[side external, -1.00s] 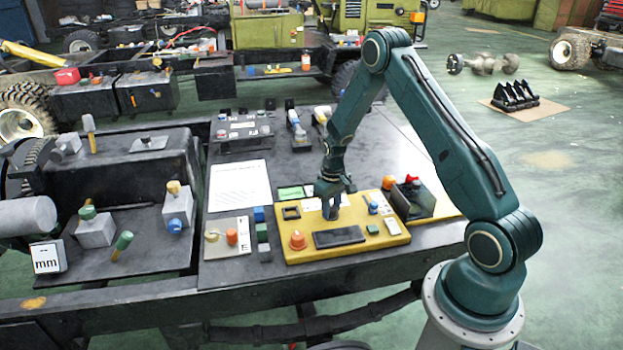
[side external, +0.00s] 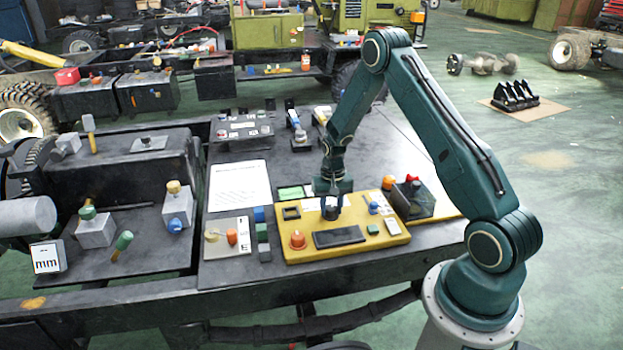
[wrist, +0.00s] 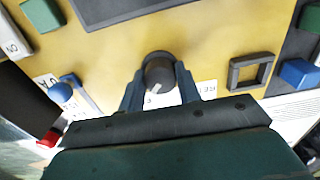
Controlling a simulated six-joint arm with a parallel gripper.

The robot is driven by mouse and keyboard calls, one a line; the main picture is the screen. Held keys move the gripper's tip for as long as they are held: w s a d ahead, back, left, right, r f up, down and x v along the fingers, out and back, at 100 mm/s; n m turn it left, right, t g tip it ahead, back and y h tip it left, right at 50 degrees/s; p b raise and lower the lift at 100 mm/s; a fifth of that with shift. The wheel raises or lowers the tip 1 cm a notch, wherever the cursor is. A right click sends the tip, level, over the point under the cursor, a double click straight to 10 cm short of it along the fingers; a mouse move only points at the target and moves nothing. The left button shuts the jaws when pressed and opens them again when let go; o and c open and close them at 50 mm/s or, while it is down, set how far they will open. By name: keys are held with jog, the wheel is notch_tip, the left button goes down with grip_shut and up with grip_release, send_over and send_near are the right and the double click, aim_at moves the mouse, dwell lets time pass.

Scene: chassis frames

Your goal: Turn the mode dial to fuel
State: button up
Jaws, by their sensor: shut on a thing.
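The mode dial (wrist: 159,73) is a dark round knob with a light pointer line on the yellow panel (side external: 375,244). In the wrist view, my gripper (wrist: 160,85) has one blue-grey finger on each side of the knob and is shut on it. The pointer line slants toward the lower left in that view. In the side view, my gripper (side external: 331,207) points down at the panel and hides most of the dial.
On the panel are an orange knob (side external: 297,240), a dark display (side external: 339,237), a green button (side external: 373,230), a square black frame (wrist: 251,72) and a blue-topped switch (wrist: 60,92).

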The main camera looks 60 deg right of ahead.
aim_at(331, 208)
jog(key=o, duration=1)
jog(key=shift+c, duration=0.2)
jog(key=shift+r, duration=0.1)
notch_tip(331, 208, up, 14)
dwell(0.5)
